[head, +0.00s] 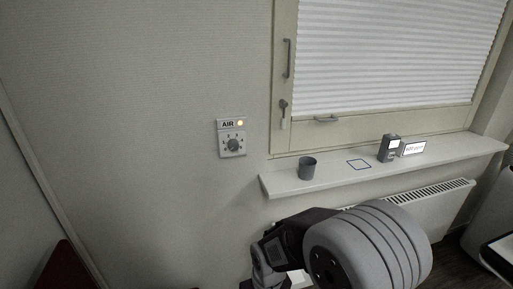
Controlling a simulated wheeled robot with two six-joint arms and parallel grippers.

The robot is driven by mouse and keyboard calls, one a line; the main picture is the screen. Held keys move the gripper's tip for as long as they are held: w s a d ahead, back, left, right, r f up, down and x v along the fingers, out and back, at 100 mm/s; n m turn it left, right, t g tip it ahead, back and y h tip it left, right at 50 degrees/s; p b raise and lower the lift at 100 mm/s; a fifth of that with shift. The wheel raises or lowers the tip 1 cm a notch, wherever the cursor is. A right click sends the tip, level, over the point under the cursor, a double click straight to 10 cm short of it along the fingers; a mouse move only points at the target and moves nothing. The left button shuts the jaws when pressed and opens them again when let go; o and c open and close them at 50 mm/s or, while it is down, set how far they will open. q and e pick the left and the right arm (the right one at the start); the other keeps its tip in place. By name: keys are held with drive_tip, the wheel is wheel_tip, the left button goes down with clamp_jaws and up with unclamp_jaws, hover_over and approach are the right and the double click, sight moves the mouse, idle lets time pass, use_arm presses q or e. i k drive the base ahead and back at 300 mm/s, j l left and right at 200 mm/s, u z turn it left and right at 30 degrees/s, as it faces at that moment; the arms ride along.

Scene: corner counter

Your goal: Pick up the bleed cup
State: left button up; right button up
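A small dark grey cup (307,168), which I take to be the bleed cup, stands upright near the left end of the white window sill (335,179). Its open top faces up, and nothing touches it. Neither of my grippers is in view. A large ridged grey link of my own arm with a dark joint fills the bottom middle, in front of and below the sill. It hides part of the radiator.
A blue square outline (359,164) is on the sill right of the cup. Beyond it stand a grey device (388,148) and a small sign (413,148). A window handle (326,119) sits above. A radiator (446,205) is below. An AIR dial (232,144) is on the wall.

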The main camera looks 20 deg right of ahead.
sight(307, 168)
drive_tip(key=l+z, duration=0.1)
drive_tip(key=z, duration=0.8)
drive_tip(key=i+z, duration=0.1)
drive_tip(key=z, duration=0.3)
